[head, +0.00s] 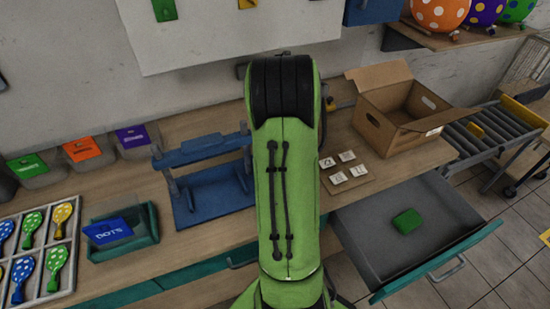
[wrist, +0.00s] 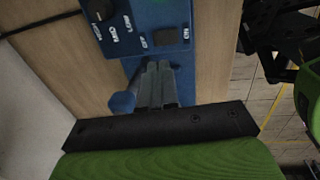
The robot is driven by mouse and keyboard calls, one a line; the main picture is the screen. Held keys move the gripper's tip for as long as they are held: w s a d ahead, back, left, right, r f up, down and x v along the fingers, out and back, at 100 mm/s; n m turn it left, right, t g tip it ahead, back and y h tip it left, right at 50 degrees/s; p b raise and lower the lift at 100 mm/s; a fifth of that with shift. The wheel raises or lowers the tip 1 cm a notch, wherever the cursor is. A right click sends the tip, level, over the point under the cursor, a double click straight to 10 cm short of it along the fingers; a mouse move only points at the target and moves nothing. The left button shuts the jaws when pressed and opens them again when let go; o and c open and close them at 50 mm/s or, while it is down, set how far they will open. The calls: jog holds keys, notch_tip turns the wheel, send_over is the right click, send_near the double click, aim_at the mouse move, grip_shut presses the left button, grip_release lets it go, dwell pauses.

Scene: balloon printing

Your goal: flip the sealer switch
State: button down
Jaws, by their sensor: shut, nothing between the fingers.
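The blue sealer (head: 207,150) stands on the workbench, left of my arm, which hides part of it in the head view. In the wrist view its blue panel (wrist: 150,15) carries a dark knob, white labels and a dark rectangular switch (wrist: 165,37). My gripper (wrist: 158,66) is shut and empty. Its fingertips appear just below the switch in the wrist view; I cannot tell whether they touch the panel. A rounded blue handle end (wrist: 122,102) is beside the fingers. My gripper is hidden behind my arm in the head view.
An open cardboard box (head: 385,130) and small white labelled tiles (head: 347,165) are right of my arm. An open drawer (head: 465,240) holds a green item (head: 407,221). A teal tray (head: 150,238) and a paddle rack (head: 77,210) are at left. A conveyor (head: 480,140) is far right.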

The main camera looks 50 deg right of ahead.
jog(key=f, duration=0.5)
jog(key=w+f, duration=0.1)
jog(key=f, duration=0.2)
jog(key=shift+d+f, duration=0.3)
jog(key=shift+d, duration=0.05)
